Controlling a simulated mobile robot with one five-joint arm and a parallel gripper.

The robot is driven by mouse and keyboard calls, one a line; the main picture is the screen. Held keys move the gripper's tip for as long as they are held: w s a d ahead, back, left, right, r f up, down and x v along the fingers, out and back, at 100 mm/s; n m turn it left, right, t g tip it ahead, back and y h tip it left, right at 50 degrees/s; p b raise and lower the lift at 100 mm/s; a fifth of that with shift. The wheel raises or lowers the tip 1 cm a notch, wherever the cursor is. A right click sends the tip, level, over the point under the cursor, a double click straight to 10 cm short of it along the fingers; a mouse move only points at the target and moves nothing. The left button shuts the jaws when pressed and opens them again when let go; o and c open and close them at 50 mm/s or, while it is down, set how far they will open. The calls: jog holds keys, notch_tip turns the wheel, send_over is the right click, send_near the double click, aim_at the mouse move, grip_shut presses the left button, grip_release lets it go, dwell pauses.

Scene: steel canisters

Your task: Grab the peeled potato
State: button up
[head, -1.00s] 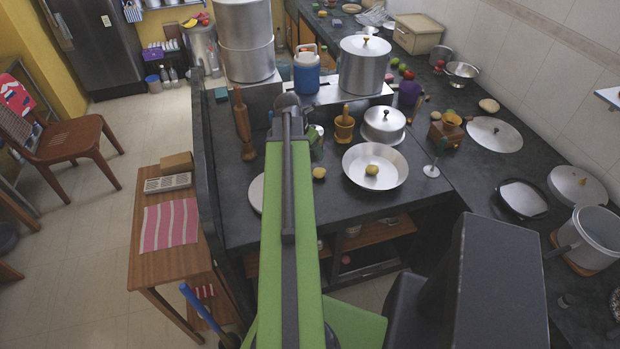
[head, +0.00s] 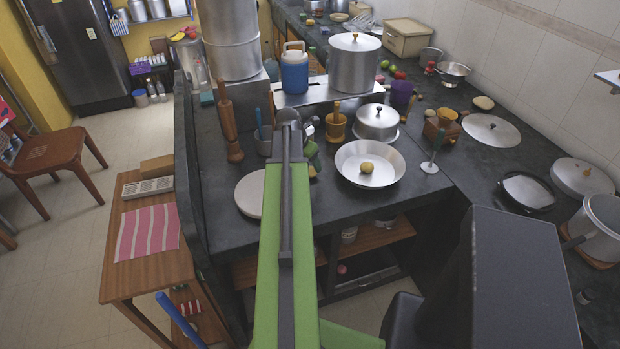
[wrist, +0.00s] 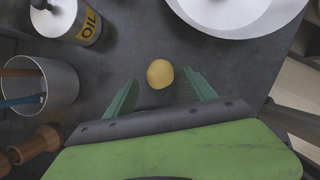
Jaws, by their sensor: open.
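A small round yellow potato (wrist: 160,74) lies on the dark counter in the wrist view, in front of my gripper (wrist: 160,80). My gripper is open, its two green fingers apart, one toward each side of the potato, with nothing held. I cannot tell whether the fingertips are level with it in height. Another similar potato (head: 367,167) sits in the shallow metal pan (head: 351,178) to the right.
In the head view a rolling pin (head: 228,125), a wooden mortar (head: 336,128) and a lidded pot (head: 376,122) stand nearby. A round board (head: 249,194) lies left of my arm.

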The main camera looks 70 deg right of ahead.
aim_at(313, 172)
jog(key=b+x, duration=0.4)
jog(key=x, duration=0.1)
jog(key=shift+d+f, duration=0.1)
grip_shut()
